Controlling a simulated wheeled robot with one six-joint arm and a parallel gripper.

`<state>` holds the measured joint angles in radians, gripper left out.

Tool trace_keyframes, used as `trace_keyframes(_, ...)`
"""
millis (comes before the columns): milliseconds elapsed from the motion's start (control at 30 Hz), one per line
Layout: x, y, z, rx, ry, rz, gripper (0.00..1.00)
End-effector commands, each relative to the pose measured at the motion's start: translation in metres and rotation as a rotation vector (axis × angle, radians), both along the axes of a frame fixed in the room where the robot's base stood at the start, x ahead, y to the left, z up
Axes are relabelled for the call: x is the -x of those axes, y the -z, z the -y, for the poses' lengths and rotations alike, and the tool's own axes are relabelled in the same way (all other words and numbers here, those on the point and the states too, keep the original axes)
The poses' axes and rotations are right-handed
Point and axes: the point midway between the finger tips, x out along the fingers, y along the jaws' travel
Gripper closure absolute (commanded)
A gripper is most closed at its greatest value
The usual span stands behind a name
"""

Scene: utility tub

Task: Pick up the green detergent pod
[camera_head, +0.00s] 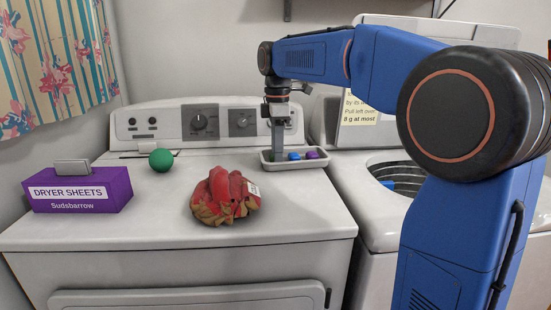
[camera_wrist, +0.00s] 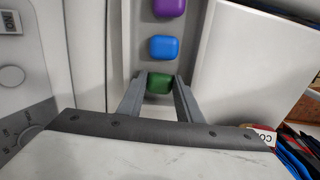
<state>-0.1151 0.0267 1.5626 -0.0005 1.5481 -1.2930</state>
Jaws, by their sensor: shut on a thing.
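The green detergent pod (camera_wrist: 159,84) shows in the wrist view between the two fingertips of my gripper (camera_wrist: 160,88), which is shut on it. In the head view my gripper (camera_head: 277,150) points down into the left end of a pale tray (camera_head: 325,163) on top of the dryer. The green pod cannot be made out there. A blue pod (camera_head: 294,156) and a purple pod (camera_head: 312,154) sit in the tray to the right of my gripper. In the wrist view the blue pod (camera_wrist: 164,48) and purple pod (camera_wrist: 169,7) line up beyond the green one.
A red and brown cloth bundle (camera_head: 224,196), a green ball (camera_head: 161,160) and a purple dryer sheets box (camera_head: 80,190) stand on the dryer top (camera_head: 290,217). An open washer (camera_head: 380,215) is at the right.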

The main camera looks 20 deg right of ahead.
Motion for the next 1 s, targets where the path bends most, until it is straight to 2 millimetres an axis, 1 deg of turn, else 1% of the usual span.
trace_keyframes(133,0.0,-0.005,0.0,0.0,0.0,0.001,0.89)
trace_keyframes(233,-0.001,-0.016,0.0,-0.001,0.0,0.003,0.89)
trace_keyframes(500,-0.001,-0.065,0.0,-0.001,0.0,0.003,0.89)
trace_keyframes(600,-0.001,-0.08,0.0,-0.001,0.0,0.002,0.89)
trace_keyframes(700,-0.001,-0.091,0.0,0.0,0.0,0.001,0.89)
trace_keyframes(833,-0.001,-0.099,0.0,0.0,0.0,0.001,0.89)
trace_keyframes(1000,0.0,-0.1,0.0,0.0,0.0,0.0,0.89)
